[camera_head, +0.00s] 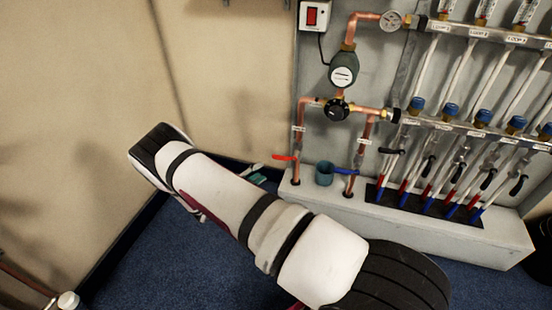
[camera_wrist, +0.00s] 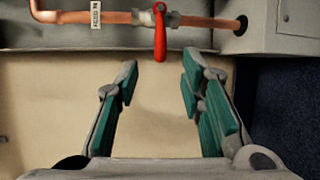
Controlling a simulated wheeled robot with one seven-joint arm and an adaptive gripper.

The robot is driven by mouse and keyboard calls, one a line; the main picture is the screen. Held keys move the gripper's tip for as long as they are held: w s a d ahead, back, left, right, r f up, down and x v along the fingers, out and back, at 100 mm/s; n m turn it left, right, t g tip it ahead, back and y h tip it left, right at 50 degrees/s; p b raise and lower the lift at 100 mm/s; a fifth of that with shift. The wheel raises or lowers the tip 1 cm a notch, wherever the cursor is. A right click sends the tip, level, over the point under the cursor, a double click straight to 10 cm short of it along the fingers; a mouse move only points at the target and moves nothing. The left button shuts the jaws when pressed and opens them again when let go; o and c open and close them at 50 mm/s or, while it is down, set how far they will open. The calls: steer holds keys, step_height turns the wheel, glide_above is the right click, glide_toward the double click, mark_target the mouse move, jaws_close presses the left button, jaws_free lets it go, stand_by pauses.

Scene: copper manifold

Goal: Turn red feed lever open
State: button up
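The red feed lever (camera_head: 284,158) sticks out to the left from a vertical copper pipe at the left of the manifold in the head view. In the wrist view the red lever (camera_wrist: 160,35) points down the picture, square across the copper pipe (camera_wrist: 112,17). My gripper (camera_wrist: 159,66) is open, with its green-padded fingers spread apart and nothing between them. The lever's end shows just beyond the fingertips, roughly centred between them; I see no contact. In the head view my arm hides most of the gripper, and only a little green shows below the lever.
A blue lever (camera_head: 346,171) and a blue-green cup (camera_head: 324,173) are right of the red lever. A black-knobbed valve (camera_head: 337,109) sits above. The pipes enter a pale ledge (camera_head: 415,232). A beige wall (camera_head: 80,110) stands at left.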

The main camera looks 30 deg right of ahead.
mark_target(279, 159)
steer(key=b+x, duration=0.4)
steer(key=x, duration=0.9)
steer(key=shift+w+d, duration=0.15)
steer(key=shift+d, duration=0.15)
jaws_close()
